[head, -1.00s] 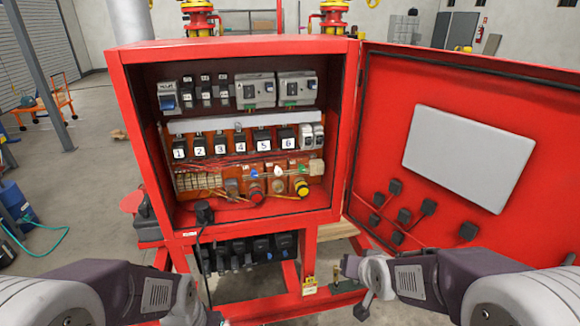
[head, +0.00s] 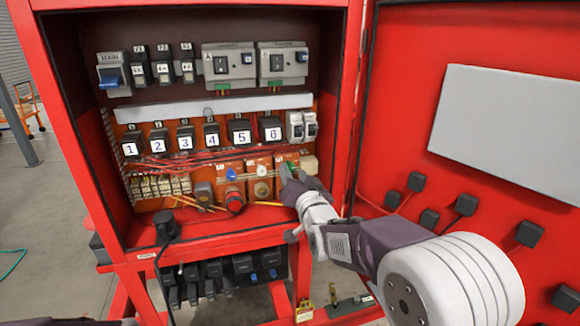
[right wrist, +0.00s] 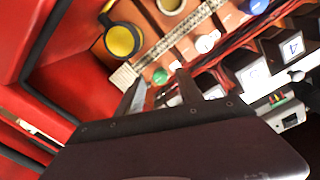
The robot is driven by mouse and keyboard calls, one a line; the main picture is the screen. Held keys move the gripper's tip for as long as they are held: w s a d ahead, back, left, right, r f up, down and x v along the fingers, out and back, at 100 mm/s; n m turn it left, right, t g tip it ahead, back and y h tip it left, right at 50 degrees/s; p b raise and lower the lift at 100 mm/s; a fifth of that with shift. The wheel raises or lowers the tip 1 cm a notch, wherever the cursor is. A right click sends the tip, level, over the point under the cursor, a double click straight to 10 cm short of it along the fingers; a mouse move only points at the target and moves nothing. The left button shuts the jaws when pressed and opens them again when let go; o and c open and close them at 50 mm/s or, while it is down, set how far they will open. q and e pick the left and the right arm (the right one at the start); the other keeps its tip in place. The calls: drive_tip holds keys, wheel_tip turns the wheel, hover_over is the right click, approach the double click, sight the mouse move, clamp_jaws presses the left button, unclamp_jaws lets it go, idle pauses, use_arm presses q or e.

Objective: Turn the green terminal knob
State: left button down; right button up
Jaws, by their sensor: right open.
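The green terminal knob (right wrist: 160,76) shows in the right wrist view as a small round green cap on an orange panel, between and beyond my two fingertips. My right gripper (right wrist: 161,84) is open, with a finger to either side of the knob in that view. I cannot tell whether they touch it. In the head view my right gripper (head: 289,176) is at the right end of the terminal row inside the red cabinet, and it largely covers the green knob. My left gripper is out of view.
A yellow button (right wrist: 121,40) is close by in the wrist view. Numbered breakers (head: 212,141) run above. The open cabinet door (head: 400,130) stands right.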

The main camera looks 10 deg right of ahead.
sight(292, 168)
drive_tip(key=shift+w+r+p, duration=0.25)
drive_tip(key=shift+w+p, duration=0.05)
drive_tip(key=shift+w, duration=0.95)
drive_tip(key=shift+w+f, duration=0.15)
drive_tip(key=shift+w, duration=0.45)
drive_tip(key=shift+s, duration=0.1)
clamp_jaws()
